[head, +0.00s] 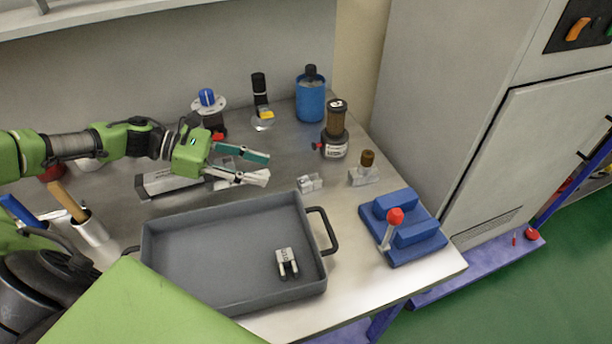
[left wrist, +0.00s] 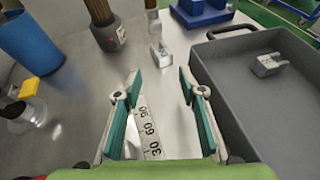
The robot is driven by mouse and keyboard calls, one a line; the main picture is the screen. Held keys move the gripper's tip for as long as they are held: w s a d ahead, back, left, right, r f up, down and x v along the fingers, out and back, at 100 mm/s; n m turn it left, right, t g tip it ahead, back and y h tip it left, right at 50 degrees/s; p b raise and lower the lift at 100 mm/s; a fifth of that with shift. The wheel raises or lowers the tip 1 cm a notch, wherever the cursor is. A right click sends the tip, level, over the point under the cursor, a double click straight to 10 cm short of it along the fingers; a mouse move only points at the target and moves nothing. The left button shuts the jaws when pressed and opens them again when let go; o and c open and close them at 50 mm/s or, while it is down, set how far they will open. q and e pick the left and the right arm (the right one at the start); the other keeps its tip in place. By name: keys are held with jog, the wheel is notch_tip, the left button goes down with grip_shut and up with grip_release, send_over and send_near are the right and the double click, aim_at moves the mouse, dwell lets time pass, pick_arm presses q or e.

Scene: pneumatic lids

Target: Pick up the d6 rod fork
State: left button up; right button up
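A grey metal fork with two prongs (head: 287,262) lies in the right part of the grey tray (head: 222,210). The same fork also shows in the left wrist view (left wrist: 267,66). A second small light metal piece (head: 310,183) lies on the bench behind the tray; it shows ahead of my fingers in the left wrist view (left wrist: 161,55). I cannot read a size on either piece. My left gripper (head: 264,169) is open and empty above the bench, left of the second piece and behind the tray. My right gripper is not in view.
A scale strip with numbers (left wrist: 148,130) lies below my left fingers. A blue canister (head: 311,100), a brown-topped unit (head: 335,135) and a brass-topped metal part (head: 364,172) stand behind. A blue fixture with a red-knobbed lever (head: 408,235) stands at right.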

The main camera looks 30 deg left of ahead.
aim_at(302, 179)
pick_arm(q)
jog(key=p+x, duration=0.1)
jog(key=x, duration=0.4)
jog(key=shift+d+r+p, duration=0.1)
jog(key=shift+d+p, duration=0.15)
jog(key=shift+p, duration=0.05)
jog(key=shift+w+d, duration=0.1)
jog(key=shift+w, duration=0.1)
jog(key=shift+w+d+f, duration=0.15)
jog(key=shift+d+f, duration=0.1)
jog(key=shift+d, duration=0.05)
jog(key=p+x, duration=0.2)
jog(key=x, duration=0.2)
jog(key=shift+w+d+f, duration=0.15)
jog(key=shift+d, duration=0.15)
jog(key=c, duration=1)
grip_shut()
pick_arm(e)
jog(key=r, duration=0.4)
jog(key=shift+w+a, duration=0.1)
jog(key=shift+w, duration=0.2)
